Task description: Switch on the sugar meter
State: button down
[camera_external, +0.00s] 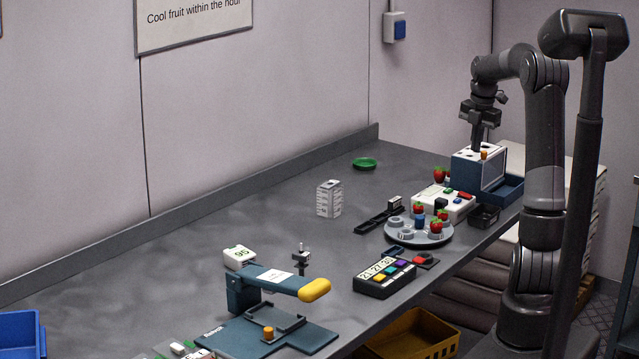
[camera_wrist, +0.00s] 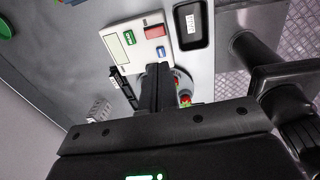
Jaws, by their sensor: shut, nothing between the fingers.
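A white device (camera_external: 431,199) with coloured buttons on top stands near the far right of the bench; it looks like the sugar meter, though no name is legible. In the wrist view the device (camera_wrist: 128,55) shows a pale display, a green button (camera_wrist: 129,37), a red button (camera_wrist: 154,31) and a blue button (camera_wrist: 160,51). Whether it is on cannot be told. My gripper (camera_external: 478,142) is shut and empty, pointing down at the bench's far right end, high above the bench. In the wrist view its fingertips (camera_wrist: 157,68) overlap the device's edge; no contact is evident.
A blue-and-white box (camera_external: 465,168) with an orange knob stands beside the device. A grey round tray (camera_external: 408,238) holds strawberries in front. A small dark tray (camera_external: 485,216) sits at the edge. A timer-like block (camera_external: 372,288) and blue press (camera_external: 240,292) stand nearer. The back middle is mostly clear.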

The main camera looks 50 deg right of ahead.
aim_at(451, 192)
jog(key=shift+r, duration=0.35)
jog(key=shift+w+t, duration=0.3)
jog(key=shift+w, duration=0.4)
jog(key=f, duration=0.4)
jog(key=w+f, duration=0.1)
jog(key=f, duration=0.4)
jog(key=w+f, duration=0.1)
jog(key=f, duration=0.3)
jog(key=shift+f, duration=0.4)
